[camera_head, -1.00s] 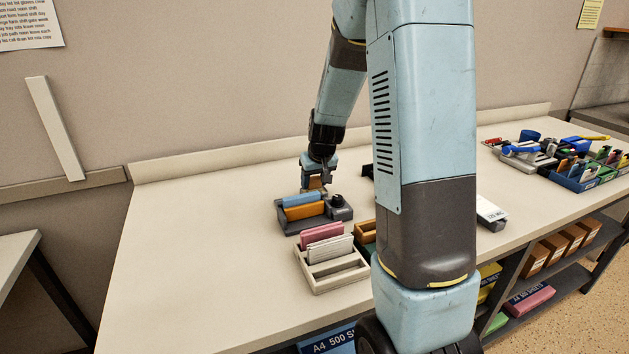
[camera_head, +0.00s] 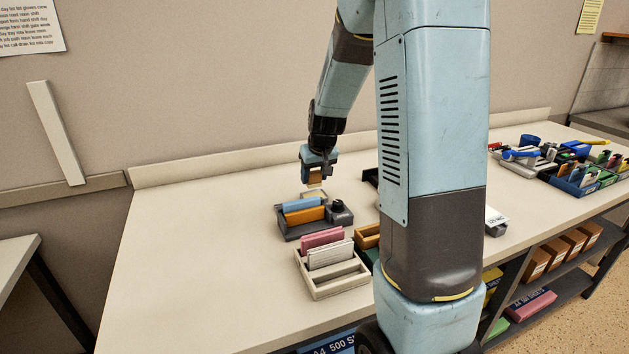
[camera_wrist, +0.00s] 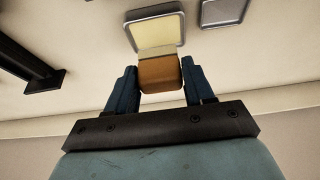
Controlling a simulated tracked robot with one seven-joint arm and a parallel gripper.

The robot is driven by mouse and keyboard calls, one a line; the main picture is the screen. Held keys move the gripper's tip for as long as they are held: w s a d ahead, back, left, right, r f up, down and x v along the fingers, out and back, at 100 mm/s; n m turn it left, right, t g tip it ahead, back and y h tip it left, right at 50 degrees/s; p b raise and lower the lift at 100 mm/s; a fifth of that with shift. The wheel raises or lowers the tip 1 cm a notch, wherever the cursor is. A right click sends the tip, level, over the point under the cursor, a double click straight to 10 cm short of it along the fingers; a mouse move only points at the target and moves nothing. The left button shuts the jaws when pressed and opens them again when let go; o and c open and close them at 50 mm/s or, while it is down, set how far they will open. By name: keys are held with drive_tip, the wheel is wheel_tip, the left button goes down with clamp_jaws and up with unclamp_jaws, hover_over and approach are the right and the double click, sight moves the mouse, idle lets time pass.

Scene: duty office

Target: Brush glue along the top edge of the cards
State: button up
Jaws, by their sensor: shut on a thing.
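My gripper (camera_head: 316,180) is shut on a brush (camera_head: 315,178) with a brown block handle and holds it above a small shallow glue tray (camera_head: 308,194) behind the dark card holder. In the wrist view the brush's brown handle (camera_wrist: 159,76) sits between the fingers, and its pale bristle end (camera_wrist: 156,51) overlaps the glue tray's grey rim and cream filling (camera_wrist: 155,28). Whether it touches is unclear. Blue cards (camera_head: 301,204) and orange cards (camera_head: 305,215) stand upright in the dark holder (camera_head: 290,232). Pink cards (camera_head: 321,238) and white cards (camera_head: 331,254) stand in a pale holder (camera_head: 335,291).
A wooden box (camera_head: 366,237) stands beside the pale holder, partly hidden by my arm. A small dark round item (camera_head: 337,205) sits at the dark holder's right end. Blue trays of stationery (camera_head: 575,180) stand far right. The table's left side is clear.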

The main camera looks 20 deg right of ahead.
sight(313, 171)
drive_tip(key=shift+r, duration=1.7)
drive_tip(key=shift+s, duration=0.1)
